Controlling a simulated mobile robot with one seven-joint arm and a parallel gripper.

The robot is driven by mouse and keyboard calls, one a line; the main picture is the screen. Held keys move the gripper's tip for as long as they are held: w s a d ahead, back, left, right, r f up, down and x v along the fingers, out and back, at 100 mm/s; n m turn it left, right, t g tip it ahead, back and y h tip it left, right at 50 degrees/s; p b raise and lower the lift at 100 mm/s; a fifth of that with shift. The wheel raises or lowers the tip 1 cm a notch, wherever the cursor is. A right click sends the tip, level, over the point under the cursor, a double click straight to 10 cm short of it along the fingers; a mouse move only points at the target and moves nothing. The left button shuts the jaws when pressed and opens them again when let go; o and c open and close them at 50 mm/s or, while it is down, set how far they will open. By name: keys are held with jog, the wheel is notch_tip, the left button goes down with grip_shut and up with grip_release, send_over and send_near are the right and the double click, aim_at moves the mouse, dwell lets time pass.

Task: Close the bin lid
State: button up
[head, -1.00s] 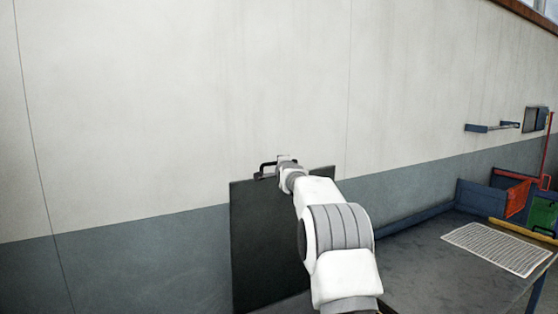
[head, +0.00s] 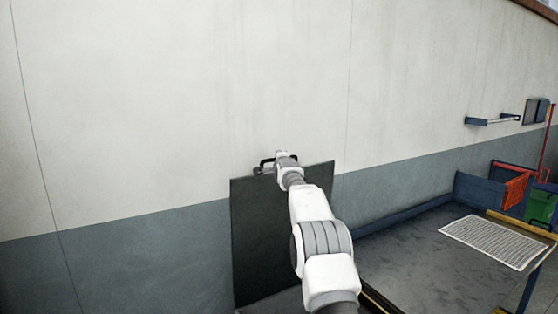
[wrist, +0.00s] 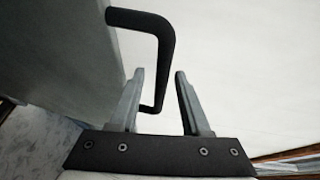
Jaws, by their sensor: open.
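The bin lid (head: 258,235) is a dark panel standing raised, close to upright, in front of the wall in the head view. A black loop handle (head: 264,165) sits at its top edge. The handle also shows large in the wrist view (wrist: 167,45), beside a grey panel face at left. My gripper (wrist: 158,72) is open at the handle, and one bar of the handle appears between its two fingers. Contact cannot be told. In the head view my gripper (head: 281,155) is at the lid's top edge, and my arm covers the lid's right part. The bin's body is mostly hidden.
A dark grey table (head: 415,255) stands to the right, with a white slatted sheet (head: 495,243) on it. Red (head: 515,189) and green (head: 541,207) containers stand farther right. The pale and blue-grey wall (head: 150,110) rises behind the lid.

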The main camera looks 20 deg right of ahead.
grip_shut()
dwell(1.3)
